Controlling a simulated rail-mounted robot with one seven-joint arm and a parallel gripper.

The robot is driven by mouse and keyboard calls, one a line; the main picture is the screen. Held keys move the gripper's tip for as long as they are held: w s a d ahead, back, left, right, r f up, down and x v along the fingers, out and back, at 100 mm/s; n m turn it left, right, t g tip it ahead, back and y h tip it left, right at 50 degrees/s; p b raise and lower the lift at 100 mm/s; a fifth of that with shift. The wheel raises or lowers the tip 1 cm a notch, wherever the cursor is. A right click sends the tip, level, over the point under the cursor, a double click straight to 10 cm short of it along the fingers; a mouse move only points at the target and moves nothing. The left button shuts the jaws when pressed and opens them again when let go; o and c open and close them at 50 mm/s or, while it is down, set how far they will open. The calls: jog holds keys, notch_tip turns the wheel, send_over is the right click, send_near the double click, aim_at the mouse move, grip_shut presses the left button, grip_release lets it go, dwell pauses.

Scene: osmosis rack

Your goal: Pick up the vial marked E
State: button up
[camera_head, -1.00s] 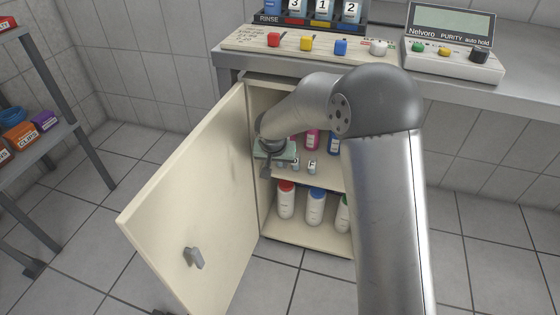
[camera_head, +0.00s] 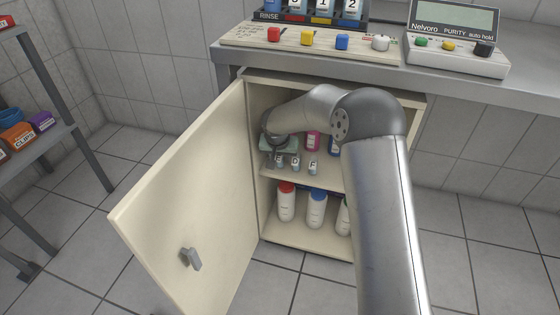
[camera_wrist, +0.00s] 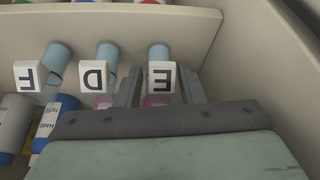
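The vial marked E (camera_wrist: 161,78) stands on the cabinet's upper shelf, its letter upside down in the wrist view. It also shows in the head view (camera_head: 279,161), small, at the left of a short row. My gripper (camera_wrist: 159,72) is open, with one finger on each side of the E label in the wrist view. A gap shows between the left finger and the label; whether the right finger touches cannot be told. The vial marked D (camera_wrist: 95,76) and the vial marked F (camera_wrist: 29,76) stand beside it, D just outside the left finger.
The cabinet door (camera_head: 185,205) stands open at the left. The cabinet side wall (camera_wrist: 265,70) is close to my gripper's right in the wrist view. Bottles with coloured labels stand near the vials. Capped white bottles (camera_head: 316,210) fill the lower shelf.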

jog(key=c, duration=0.7)
jog(key=shift+r, duration=0.1)
